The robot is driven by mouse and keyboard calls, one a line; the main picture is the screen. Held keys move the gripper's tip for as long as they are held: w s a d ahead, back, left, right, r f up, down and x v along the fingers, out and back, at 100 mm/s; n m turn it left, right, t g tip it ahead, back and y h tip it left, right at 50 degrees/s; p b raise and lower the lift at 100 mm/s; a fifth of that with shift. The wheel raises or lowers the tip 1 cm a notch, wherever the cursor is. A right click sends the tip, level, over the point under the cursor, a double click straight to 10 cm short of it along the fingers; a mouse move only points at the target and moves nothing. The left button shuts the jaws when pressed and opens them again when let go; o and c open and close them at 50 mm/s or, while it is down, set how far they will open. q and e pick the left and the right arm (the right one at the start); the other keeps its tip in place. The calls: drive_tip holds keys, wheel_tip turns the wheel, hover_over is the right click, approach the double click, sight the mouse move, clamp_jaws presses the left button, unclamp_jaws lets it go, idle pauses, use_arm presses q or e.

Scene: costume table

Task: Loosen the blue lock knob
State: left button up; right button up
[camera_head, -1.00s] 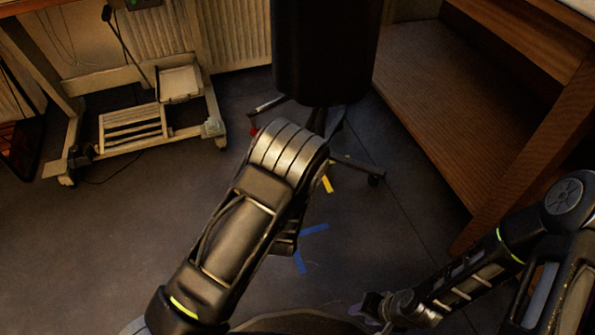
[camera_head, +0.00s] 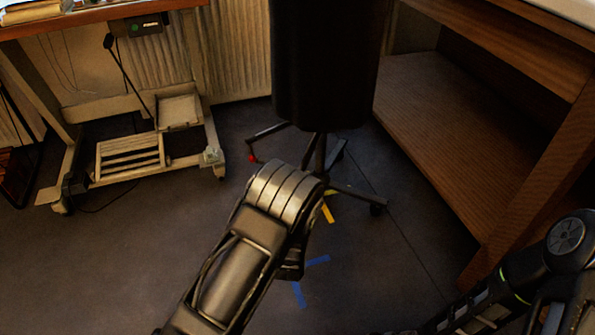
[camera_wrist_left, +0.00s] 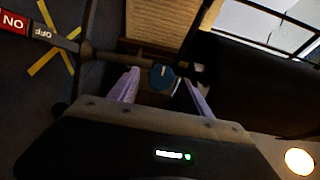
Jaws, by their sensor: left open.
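The blue lock knob (camera_wrist_left: 162,77) shows in the left wrist view, an eight-sided face with a pale mark, beside a dark metal rod. My left gripper (camera_wrist_left: 160,90) is open, with one pale purple finger on each side of the knob in the picture. I cannot tell whether either finger touches it. In the head view, my left arm reaches toward the stand under a black form (camera_head: 325,70); its gripper and the knob are hidden there. My right arm shows at the lower right, with its gripper outside the picture.
The stand's dark legs (camera_head: 355,192) spread over the floor; one has a red tip. A red ON and grey OFF label (camera_wrist_left: 25,25) lies left of the knob. A wooden shelf unit (camera_head: 430,130) stands right, a wheeled frame (camera_head: 130,155) left. Blue tape (camera_head: 300,292) marks open floor.

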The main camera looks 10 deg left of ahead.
use_arm(q)
drive_tip(key=w+b, duration=0.1)
drive_tip(key=w, duration=0.1)
drive_tip(key=w+a+b, duration=0.1)
drive_tip(key=w, duration=0.2)
drive_tip(key=shift+w+r, duration=0.1)
drive_tip(key=shift+w, duration=0.3)
drive_tip(key=shift+c, duration=0.5)
clamp_jaws()
